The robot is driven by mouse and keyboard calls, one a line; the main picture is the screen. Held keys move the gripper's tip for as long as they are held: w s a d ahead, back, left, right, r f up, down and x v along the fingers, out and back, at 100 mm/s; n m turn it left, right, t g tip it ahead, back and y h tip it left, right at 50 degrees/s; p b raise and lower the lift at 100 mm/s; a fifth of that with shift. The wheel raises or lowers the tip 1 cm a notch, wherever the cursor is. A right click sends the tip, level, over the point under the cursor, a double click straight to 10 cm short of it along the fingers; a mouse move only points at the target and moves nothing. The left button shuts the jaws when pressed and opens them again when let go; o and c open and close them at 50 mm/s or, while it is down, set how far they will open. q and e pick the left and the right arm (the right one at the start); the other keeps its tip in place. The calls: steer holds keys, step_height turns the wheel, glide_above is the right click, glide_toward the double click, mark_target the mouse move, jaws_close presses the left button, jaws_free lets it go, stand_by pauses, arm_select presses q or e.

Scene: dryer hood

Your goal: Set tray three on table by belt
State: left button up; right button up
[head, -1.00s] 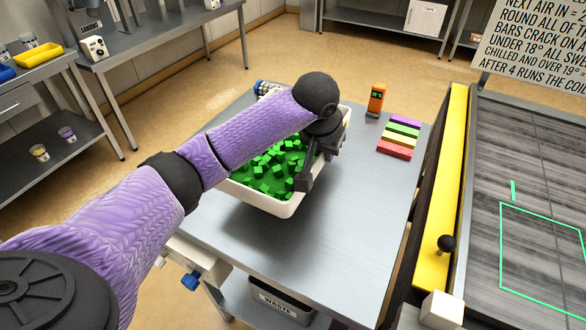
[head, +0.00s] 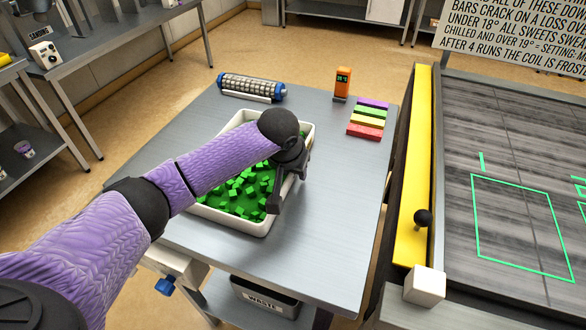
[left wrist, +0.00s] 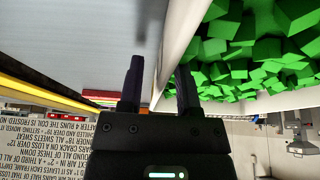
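The white tray (head: 262,229), full of green cubes (head: 240,195), appears to rest level on the grey metal table (head: 320,240), left of the belt. No number shows on it. My left gripper (head: 275,195) is at the tray's right wall, pointing down. In the left wrist view, the fingers of my left gripper (left wrist: 160,82) stand apart on either side of the tray wall (left wrist: 185,45), with a gap visible beside the outer finger. The cubes also show there (left wrist: 250,50). My right gripper is not in view.
The belt (head: 515,170) with green outlines lies right, behind a yellow rail (head: 414,170) with a black knob (head: 422,218). A blue-ended roller (head: 250,88), an orange device (head: 342,84) and coloured bars (head: 368,120) occupy the table's back. The table's front right is clear.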

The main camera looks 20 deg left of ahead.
arm_select(q)
steer(key=p+v, duration=0.4)
steer(key=v, duration=0.8)
